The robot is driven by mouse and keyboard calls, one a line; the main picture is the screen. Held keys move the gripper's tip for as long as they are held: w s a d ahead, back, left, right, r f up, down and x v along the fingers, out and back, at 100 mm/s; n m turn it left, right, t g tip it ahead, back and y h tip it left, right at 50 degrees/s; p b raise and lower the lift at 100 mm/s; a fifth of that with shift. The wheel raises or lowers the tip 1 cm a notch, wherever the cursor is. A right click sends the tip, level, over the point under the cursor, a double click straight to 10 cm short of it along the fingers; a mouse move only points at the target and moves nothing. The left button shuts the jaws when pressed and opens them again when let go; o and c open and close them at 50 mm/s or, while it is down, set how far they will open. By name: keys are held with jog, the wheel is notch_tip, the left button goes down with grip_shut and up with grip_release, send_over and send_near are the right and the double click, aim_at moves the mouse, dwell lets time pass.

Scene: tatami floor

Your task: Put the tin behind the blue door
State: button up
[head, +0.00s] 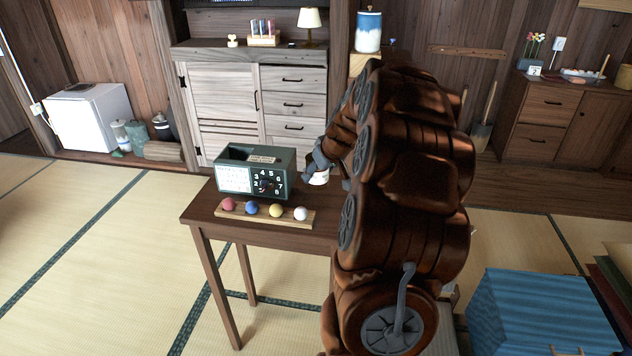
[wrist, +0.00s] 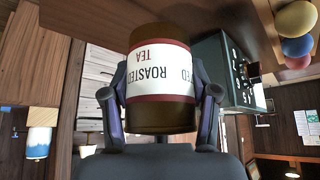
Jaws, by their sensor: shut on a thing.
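My gripper (wrist: 160,105) is shut on a brown tin (wrist: 160,117) with a red-edged white label reading "ROASTED TEA"; a finger presses each side. In the head view, my gripper (head: 318,163) is at the wooden table's right back side, beside the green box. Only a pale bit of the tin (head: 320,178) shows there, the rest hidden by my arm. I cannot tell whether the tin touches the table. A blue ribbed cabinet (head: 535,308) stands on the floor at the lower right; its front is mostly out of frame, so I cannot see whether a door is open.
The table (head: 200,211) holds a green box with a number dial (head: 268,184) and a wooden strip (head: 265,215) with coloured balls. A wooden cabinet (head: 225,90) and a white fridge (head: 90,122) stand at the back. The tatami (head: 80,220) at left is clear.

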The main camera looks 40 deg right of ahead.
aim_at(317, 180)
jog(key=shift+w+d, duration=0.2)
jog(key=shift+f, duration=1.75)
jog(key=shift+f, duration=0.2)
jog(key=o, duration=1.4)
jog(key=shift+r, duration=0.1)
jog(key=shift+r+p, duration=0.2)
jog(key=shift+p, duration=0.1)
jog(key=b+v, duration=0.1)
jog(key=v, duration=1)
jog(key=shift+s+a+r, duration=0.1)
jog(key=shift+s+r, duration=0.15)
